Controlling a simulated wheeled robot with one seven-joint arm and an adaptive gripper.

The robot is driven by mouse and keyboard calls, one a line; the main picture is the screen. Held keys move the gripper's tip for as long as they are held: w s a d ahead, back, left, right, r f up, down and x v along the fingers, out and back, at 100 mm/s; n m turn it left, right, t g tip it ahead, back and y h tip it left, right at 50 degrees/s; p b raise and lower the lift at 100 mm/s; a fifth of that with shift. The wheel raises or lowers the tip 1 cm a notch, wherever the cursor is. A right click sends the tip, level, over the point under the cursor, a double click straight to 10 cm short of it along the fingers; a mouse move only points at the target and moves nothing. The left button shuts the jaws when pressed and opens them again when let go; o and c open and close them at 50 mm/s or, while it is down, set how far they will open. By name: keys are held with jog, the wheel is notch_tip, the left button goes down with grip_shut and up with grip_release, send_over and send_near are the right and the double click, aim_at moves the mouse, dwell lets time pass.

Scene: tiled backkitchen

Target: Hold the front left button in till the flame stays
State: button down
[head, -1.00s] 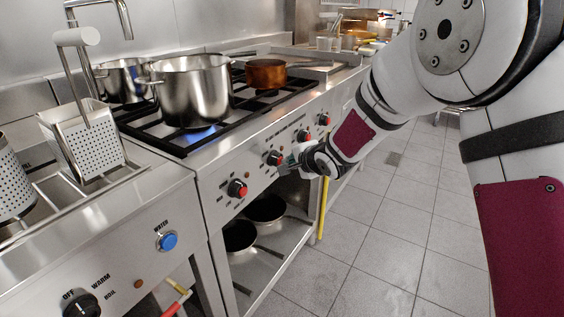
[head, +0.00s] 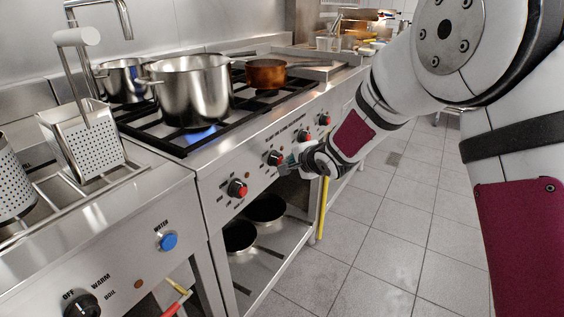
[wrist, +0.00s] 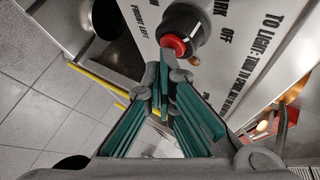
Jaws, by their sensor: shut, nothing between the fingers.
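The black knob with a red button (wrist: 173,45) is in the wrist view, beside a label that seems to read "FRONT LEFT". In the head view this appears to be the second knob (head: 275,158) on the stove's front panel. My gripper (wrist: 167,72) is shut and empty, its fingertips at the edge of the red button. They look in contact, but I cannot tell how far the button is pressed. The gripper also shows in the head view (head: 290,162), right at the knob. A blue flame (head: 200,132) burns under the large steel pot (head: 193,92).
Other red-centred knobs (head: 237,188) line the same panel. A copper pan (head: 266,73) stands on the hob. Dark pans (head: 265,208) lie on the shelf below. A yellow bar (head: 323,207) stands near my wrist. The tiled floor (head: 385,240) to the right is clear.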

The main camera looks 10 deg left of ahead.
jog(key=shift+d, duration=0.1)
dwell(0.6)
jog(key=shift+s+d+p, duration=0.25)
jog(key=shift+d+p, duration=0.05)
jog(key=shift+d, duration=0.3)
jog(key=shift+d, duration=0.1)
jog(key=shift+s+d+p, duration=0.3)
jog(key=shift+d, duration=0.45)
jog(key=shift+s+d+p, duration=0.25)
jog(key=shift+d+p, duration=0.05)
jog(key=shift+d, duration=0.45)
jog(key=shift+s+d+p, duration=0.3)
jog(key=shift+d, duration=0.45)
